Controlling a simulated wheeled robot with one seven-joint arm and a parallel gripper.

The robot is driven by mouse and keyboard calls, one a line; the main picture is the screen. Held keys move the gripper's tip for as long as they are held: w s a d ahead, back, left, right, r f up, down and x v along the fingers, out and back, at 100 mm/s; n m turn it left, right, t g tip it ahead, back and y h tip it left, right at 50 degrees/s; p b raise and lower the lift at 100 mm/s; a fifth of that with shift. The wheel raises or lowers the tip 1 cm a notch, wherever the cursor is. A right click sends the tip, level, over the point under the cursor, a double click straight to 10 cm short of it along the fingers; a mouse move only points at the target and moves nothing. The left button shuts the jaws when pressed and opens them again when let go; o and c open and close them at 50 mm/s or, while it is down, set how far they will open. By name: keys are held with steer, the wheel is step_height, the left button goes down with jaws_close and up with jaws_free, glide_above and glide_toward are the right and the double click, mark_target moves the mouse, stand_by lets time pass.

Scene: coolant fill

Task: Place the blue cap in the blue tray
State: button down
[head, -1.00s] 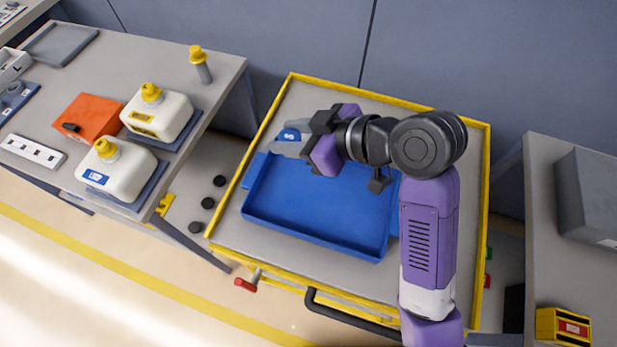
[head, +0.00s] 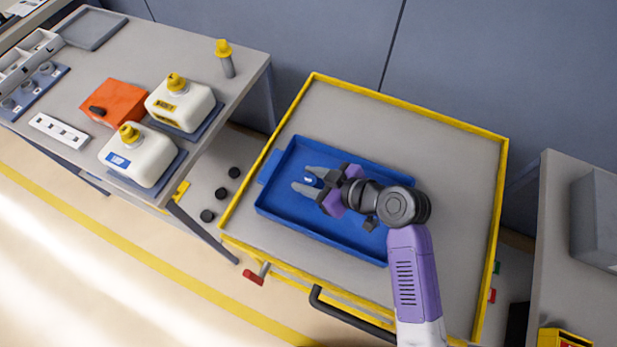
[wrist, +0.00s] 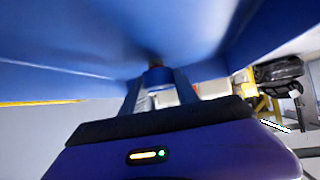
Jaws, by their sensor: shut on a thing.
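The blue tray (head: 375,249) lies on the yellow-edged cart top. My gripper (head: 308,179) is over the left half of the tray, inside its rim as seen from the head. The small blue cap (head: 313,181) is between my grey fingers, which are shut on it. In the wrist view the cap (wrist: 157,76) shows between the fingertips, with blue tray surface (wrist: 90,35) filling much of the picture. I cannot tell whether the cap touches the tray floor. My wrist and arm cover the tray's right part.
A table at left holds two white jugs (head: 135,158) (head: 180,105) with yellow caps, an orange box (head: 113,101) and a yellow-topped grey cylinder (head: 226,62). A grey box (head: 597,215) stands on the right table. The cart top (head: 440,150) behind the tray is clear.

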steer(key=shift+f, duration=0.25)
steer(key=c, duration=0.9)
jaws_free()
steer(key=shift+r, duration=0.2)
steer(key=b+v, duration=0.1)
steer(key=v, duration=1.1)
steer(key=shift+f, duration=0.1)
